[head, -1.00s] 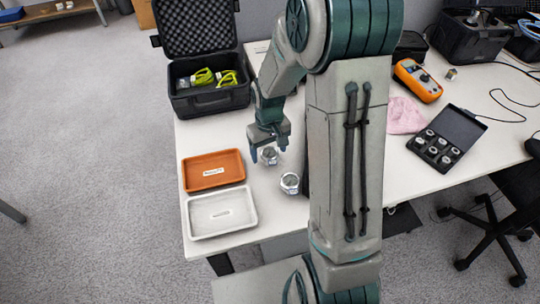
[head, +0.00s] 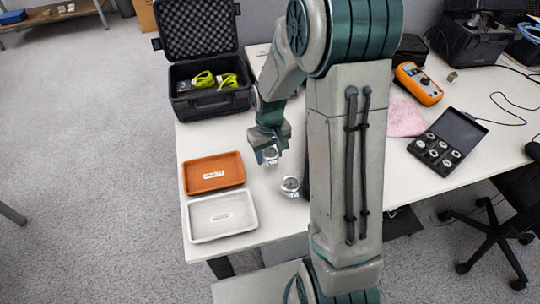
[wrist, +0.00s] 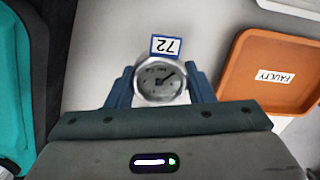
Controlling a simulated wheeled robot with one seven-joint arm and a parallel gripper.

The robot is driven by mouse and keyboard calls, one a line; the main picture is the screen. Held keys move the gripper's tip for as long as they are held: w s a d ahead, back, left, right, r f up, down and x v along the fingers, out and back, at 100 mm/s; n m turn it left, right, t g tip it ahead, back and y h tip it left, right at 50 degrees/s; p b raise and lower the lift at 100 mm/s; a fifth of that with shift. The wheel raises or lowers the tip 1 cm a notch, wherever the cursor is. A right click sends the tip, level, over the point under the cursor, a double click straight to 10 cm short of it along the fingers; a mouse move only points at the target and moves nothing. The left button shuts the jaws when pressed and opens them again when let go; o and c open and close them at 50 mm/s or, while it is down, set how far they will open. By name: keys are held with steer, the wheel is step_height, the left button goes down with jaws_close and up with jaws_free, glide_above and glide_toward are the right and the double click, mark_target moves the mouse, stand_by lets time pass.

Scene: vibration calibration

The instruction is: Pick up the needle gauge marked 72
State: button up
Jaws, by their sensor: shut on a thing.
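The needle gauge marked 72 (wrist: 160,80) sits between the two blue fingers of my gripper (wrist: 161,88) in the wrist view. It has a round, pale dial with a dark needle and a blue-edged label reading 72, upside down in this view. My gripper is shut on it. In the head view my gripper (head: 270,153) is over the white table, with the gauge (head: 271,157) at its fingertips; I cannot tell whether it is clear of the table. A second round gauge (head: 290,186) stands on the table just to the right and nearer; its marking is unreadable.
An orange tray (head: 240,172) labelled FAULTY and a white tray (head: 189,228) lie at the table's left edge. An open black case (head: 212,106) with green items is behind. An orange meter (head: 418,83), pink cloth (head: 405,118) and open weight box (head: 462,127) are right.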

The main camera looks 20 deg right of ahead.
mark_target(269, 151)
step_height(269, 151, up, 9)
steer(key=shift+f+p, duration=0.1)
steer(key=shift+p, duration=0.35)
steer(key=shift+r+p, duration=1.45)
steer(key=shift+r, duration=0.55)
